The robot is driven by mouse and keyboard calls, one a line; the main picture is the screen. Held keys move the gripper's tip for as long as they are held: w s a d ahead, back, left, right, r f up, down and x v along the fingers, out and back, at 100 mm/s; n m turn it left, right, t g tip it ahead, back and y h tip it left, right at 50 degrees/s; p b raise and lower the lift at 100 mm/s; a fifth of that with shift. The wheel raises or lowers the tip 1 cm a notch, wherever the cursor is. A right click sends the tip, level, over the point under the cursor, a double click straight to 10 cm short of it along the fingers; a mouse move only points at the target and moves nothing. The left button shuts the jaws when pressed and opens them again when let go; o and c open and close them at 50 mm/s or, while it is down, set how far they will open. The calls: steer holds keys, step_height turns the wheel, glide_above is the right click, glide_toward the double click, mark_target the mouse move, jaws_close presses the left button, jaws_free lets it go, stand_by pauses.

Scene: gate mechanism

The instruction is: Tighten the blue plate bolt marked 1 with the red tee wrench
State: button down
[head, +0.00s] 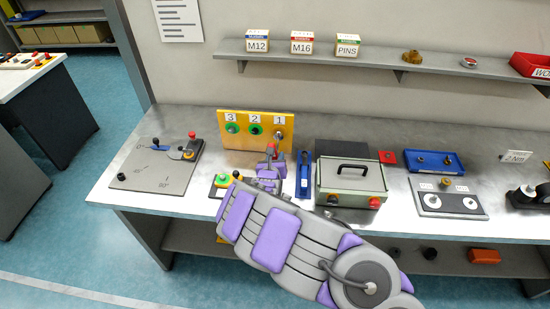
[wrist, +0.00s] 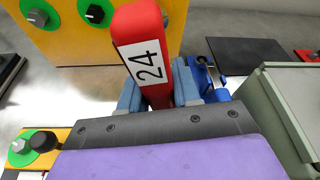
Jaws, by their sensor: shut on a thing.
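My gripper (head: 271,163) is shut on the red tee wrench (wrist: 146,40), which bears the label 24. In the wrist view my fingers (wrist: 158,95) stand either side of it. In the head view only a small red part of the wrench (head: 271,149) shows. The upright plate (head: 244,146) is yellow, not blue, and also shows in the wrist view (wrist: 80,48). Its bolt marked 1 (head: 278,135) is at the right, just above my gripper. The wrench hides this bolt in the wrist view. I cannot tell whether the wrench touches it.
Bolts 2 (head: 255,130) and 3 (head: 232,128) have green rings. A grey lever panel (head: 150,170) lies farther left.

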steer(key=shift+d+r+m+y+p, duration=0.15)
steer(key=shift+m+y+p, duration=0.25)
steer(key=shift+p, duration=0.65)
steer(key=shift+p, duration=0.3)
steer(key=shift+s+p, duration=0.65)
steer(key=shift+p, duration=0.15)
steer(key=s+p, duration=0.2)
steer(key=p, duration=0.1)
steer(key=s+p, duration=0.2)
steer(key=p, duration=0.1)
steer(key=shift+s+a, duration=0.2)
steer(key=shift+s, duration=0.2)
